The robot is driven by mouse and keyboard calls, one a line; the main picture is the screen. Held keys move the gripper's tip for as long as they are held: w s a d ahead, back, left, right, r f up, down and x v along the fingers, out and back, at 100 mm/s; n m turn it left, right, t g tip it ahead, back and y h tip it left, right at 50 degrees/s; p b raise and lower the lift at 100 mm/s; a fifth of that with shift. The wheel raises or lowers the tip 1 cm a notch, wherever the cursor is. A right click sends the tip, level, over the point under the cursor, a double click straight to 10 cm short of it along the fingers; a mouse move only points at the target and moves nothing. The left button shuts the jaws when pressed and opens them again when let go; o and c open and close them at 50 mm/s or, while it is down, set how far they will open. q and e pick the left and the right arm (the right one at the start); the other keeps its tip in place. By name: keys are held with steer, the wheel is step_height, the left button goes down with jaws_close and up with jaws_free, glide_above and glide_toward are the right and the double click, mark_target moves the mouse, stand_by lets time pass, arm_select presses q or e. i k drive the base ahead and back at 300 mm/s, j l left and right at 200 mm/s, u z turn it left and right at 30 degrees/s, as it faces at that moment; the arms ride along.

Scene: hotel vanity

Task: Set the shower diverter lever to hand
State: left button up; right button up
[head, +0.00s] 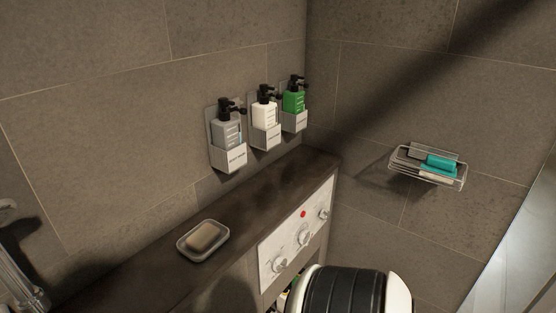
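A pale control panel (293,243) is set in the front face of the dark ledge, right of centre in the head view. It carries a lower-left metal control (278,265), a middle control (304,237) and an upper-right control (323,214). A red dot (303,214) sits above the middle one. I cannot tell which control is the diverter lever or read its setting; the markings are too small. A black and white rounded part, apparently my arm, stands in front of the area below the panel. Neither gripper shows.
A soap dish (182,243) with a soap bar (204,237) sits on the ledge (270,190). Grey (227,134), white (264,110) and green (294,102) pump bottles hang above. A wire basket (400,167) is on the right wall. Metal pipework (18,283) stands at lower left.

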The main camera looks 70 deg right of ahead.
mark_target(325, 214)
steer(key=z, duration=1.8)
